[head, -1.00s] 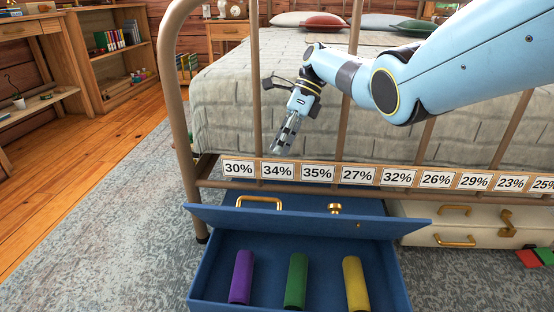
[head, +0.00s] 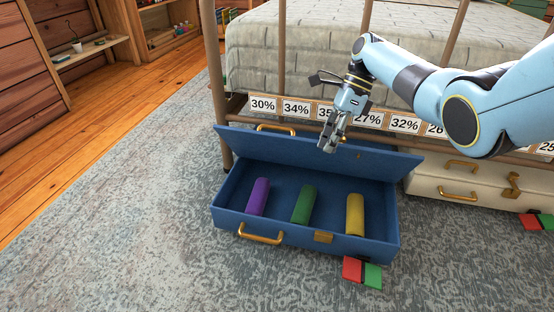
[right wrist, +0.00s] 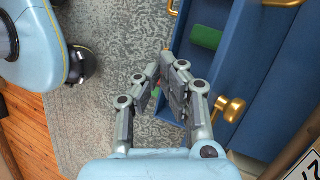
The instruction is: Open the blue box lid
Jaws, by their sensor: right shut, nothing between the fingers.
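The blue box (head: 228,221) sits on the rug at the foot of the bed. Its lid (head: 290,150) stands raised along the back side, tilted, with its inner face toward me. Inside lie a purple cylinder (head: 259,197), a green cylinder (head: 304,204) and a yellow cylinder (head: 355,214). My right gripper (head: 327,147) is shut and empty at the lid's upper edge; I cannot tell if it touches. My left gripper is out of view.
A cream case (head: 430,185) with gold handles stands right of the blue box. The bed's metal rail carries percentage labels (head: 297,108) just behind the lid. A red-and-green tile pair (head: 362,272) lies before the box. The rug at left is clear.

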